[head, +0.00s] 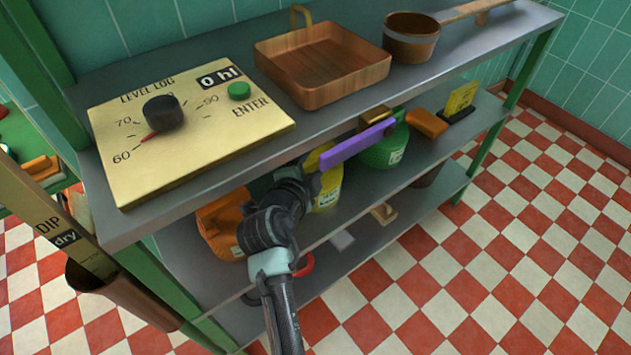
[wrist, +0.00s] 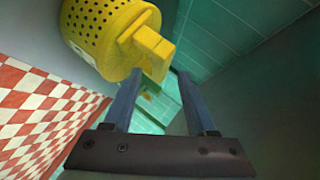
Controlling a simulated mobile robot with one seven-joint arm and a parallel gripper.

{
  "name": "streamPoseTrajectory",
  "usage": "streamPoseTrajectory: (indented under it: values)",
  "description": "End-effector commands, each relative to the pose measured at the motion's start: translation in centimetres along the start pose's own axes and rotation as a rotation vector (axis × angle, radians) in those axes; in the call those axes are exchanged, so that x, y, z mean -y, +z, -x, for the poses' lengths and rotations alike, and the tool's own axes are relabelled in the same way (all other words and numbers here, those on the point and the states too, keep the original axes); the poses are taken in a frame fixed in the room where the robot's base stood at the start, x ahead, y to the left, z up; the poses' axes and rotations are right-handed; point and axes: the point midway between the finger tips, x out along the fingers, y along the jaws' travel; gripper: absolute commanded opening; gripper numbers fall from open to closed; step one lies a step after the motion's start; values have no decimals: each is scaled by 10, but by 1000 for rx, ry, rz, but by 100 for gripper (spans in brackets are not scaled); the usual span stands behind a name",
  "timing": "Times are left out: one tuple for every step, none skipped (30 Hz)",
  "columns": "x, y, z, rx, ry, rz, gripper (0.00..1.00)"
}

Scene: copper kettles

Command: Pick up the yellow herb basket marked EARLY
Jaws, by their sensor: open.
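The yellow basket (head: 330,184) stands on the middle shelf in the head view, partly hidden behind my arm. A pale label shows on its side, too small to read. In the wrist view the yellow basket (wrist: 100,42) is perforated, tilted in the picture, with a blocky yellow tab (wrist: 150,46) sticking out. My gripper (wrist: 160,72) is open, and nothing is held between its fingers. The tab appears just beyond the fingertips, closer to the left finger; I cannot tell whether they touch. The word EARLY is not readable in either view.
An orange basket (head: 222,222) stands left on the same shelf and a green one (head: 386,152) right. A purple bar (head: 358,143) crosses between; I cannot tell what it is. The upper shelf (head: 235,55) overhangs, bearing a copper pan (head: 325,62) and the level log panel (head: 200,150).

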Motion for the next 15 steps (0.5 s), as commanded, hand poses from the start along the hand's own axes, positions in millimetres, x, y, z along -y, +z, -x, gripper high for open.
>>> streamPoseTrajectory:
  values:
    - [-2,1,-8,-1,0,1,57]
    - [-1,1,-12,0,-2,1,57]
    - [-1,1,-16,1,-2,1,57]
    - [0,1,-18,1,-2,0,57]
    - [-1,1,-20,1,-1,0,57]
    - [0,1,-22,1,-1,0,57]
    - [0,1,-22,1,-1,-1,57]
    - [0,1,-23,1,-1,-1,57]
    - [0,1,-23,1,-1,-1,57]
    - [0,1,-23,1,-1,-1,57]
    - [0,1,-23,2,-1,-1,57]
    - [0,1,-23,2,-1,-1,57]
    - [0,1,-23,2,-1,-1,57]
    - [0,1,-23,2,-1,-1,57]
    - [0,1,-23,2,-1,0,50]
